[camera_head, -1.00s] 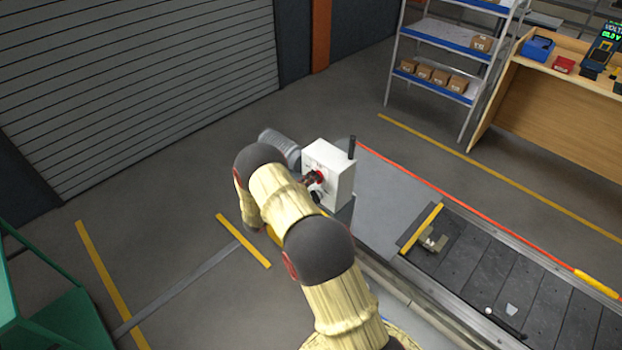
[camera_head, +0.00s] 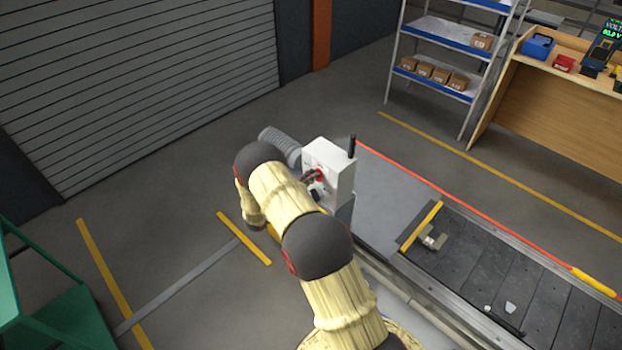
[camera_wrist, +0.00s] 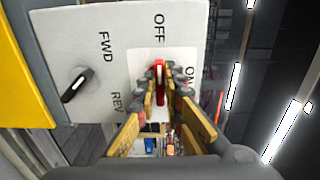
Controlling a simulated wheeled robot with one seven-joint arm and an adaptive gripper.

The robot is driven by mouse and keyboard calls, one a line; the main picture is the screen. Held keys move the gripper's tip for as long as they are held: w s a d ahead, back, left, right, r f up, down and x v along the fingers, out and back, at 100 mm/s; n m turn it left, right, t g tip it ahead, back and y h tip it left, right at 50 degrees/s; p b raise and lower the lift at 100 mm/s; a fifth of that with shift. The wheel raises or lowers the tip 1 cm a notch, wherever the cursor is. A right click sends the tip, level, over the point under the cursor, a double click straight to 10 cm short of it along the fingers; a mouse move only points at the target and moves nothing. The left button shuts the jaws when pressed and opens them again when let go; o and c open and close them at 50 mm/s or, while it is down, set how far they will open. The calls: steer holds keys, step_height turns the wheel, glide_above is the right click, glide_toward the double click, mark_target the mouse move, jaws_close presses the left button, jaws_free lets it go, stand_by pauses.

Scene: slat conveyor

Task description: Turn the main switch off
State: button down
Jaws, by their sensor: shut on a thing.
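The main switch is a red handle (camera_wrist: 159,82) on the white control box (camera_head: 338,170). In the wrist view its long side runs up and down the picture, its upper end towards the word OFF; the word ON is to its right. My gripper (camera_wrist: 169,78) has its two fingers on either side of the handle and is shut on it. In the head view my gripper (camera_head: 311,178) reaches the front of the box, and the red of the switch (camera_head: 320,174) is partly hidden by it.
A black selector knob (camera_wrist: 75,85) marked FWD and REV sits beside the switch. The slat conveyor (camera_head: 480,275) runs to the lower right with small items on it. A shelf (camera_head: 445,50) and a workbench (camera_head: 545,110) stand behind. Floor left of the box is open.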

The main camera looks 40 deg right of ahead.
steer(key=c, duration=1.9)
jaws_free()
steer(key=shift+a, duration=0.15)
steer(key=a, duration=1.1)
steer(key=shift+s+a, duration=0.4)
steer(key=shift+s, duration=0.05)
